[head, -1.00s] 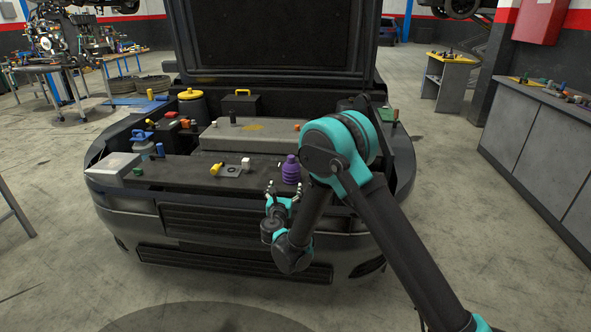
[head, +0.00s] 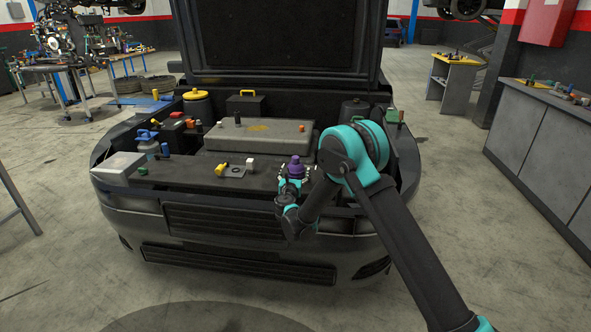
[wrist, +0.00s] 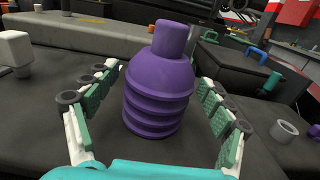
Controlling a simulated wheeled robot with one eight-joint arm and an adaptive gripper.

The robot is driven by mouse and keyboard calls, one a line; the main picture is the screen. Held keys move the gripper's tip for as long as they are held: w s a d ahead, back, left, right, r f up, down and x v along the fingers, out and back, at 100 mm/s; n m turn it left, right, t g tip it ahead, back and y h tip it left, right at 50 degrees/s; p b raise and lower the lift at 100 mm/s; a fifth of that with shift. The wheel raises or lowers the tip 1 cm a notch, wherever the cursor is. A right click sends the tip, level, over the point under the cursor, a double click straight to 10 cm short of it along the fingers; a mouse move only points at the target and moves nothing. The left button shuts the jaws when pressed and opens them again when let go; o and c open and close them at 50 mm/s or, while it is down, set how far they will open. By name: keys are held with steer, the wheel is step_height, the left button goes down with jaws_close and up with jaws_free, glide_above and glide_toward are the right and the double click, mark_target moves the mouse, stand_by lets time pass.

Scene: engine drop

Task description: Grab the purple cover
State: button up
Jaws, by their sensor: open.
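The purple cover (head: 297,166) is a ribbed, bottle-shaped piece with a narrower top. It stands upright on the dark front ledge of the car's engine bay. In the wrist view the purple cover (wrist: 160,85) stands between the two fingers of my gripper (wrist: 158,110). The fingers are open, one on each side, with a visible gap to the cover on both sides. In the head view my gripper (head: 295,178) is at the cover and hides its lower part.
A yellow piece (head: 221,168) and a white block (head: 250,163) lie left of the cover on the ledge. A large grey engine block (head: 285,140) lies behind. A small grey ring (wrist: 284,131) is right of my gripper. The raised hood stands at the back.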

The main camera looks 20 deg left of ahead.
steer(key=shift+w+a, duration=0.1)
steer(key=shift+w, duration=0.1)
steer(key=c, duration=1.3)
steer(key=shift+r, duration=0.15)
